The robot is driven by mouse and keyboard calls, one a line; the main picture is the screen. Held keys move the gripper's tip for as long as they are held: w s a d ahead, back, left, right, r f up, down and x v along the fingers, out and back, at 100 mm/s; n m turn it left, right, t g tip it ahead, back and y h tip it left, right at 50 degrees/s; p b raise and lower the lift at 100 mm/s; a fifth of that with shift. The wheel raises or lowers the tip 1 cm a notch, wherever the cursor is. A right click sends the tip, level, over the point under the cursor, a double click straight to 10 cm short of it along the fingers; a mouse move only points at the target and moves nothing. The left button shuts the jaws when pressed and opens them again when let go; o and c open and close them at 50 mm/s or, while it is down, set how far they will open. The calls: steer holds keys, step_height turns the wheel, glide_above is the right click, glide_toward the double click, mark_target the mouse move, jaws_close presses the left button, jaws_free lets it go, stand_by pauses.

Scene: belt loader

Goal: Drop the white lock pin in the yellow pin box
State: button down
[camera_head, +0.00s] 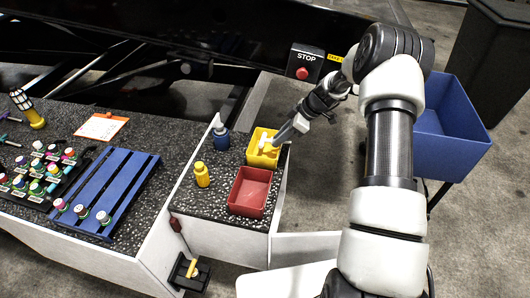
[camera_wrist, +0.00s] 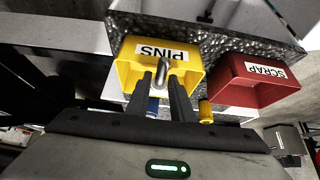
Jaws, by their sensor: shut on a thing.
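The yellow pin box (camera_head: 261,162) stands on the speckled counter at the far right corner; in the wrist view its wall (camera_wrist: 131,78) carries the label PINS. My gripper (camera_head: 277,140) reaches down from the right at the box, its fingertips over the box opening. In the wrist view my gripper (camera_wrist: 167,84) is shut on the lock pin, whose pale grey ring end (camera_wrist: 162,67) shows between the fingertips. The pin's lower part is hidden by the fingers, and I cannot tell how far it reaches into the box.
A red scrap box (camera_head: 250,192) stands right in front of the yellow box. A yellow bottle (camera_head: 202,175) and a blue bottle (camera_head: 221,136) stand to the left. A STOP button (camera_head: 303,73) is behind, and a large blue bin (camera_head: 452,130) stands at right.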

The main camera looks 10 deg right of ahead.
steer(key=shift+f, duration=0.2)
steer(key=c, duration=1.5)
jaws_free()
steer(key=shift+o, duration=0.2)
steer(key=b+v, duration=0.1)
steer(key=v, duration=1.6)
steer(key=shift+r, duration=0.25)
steer(key=shift+s, duration=0.1)
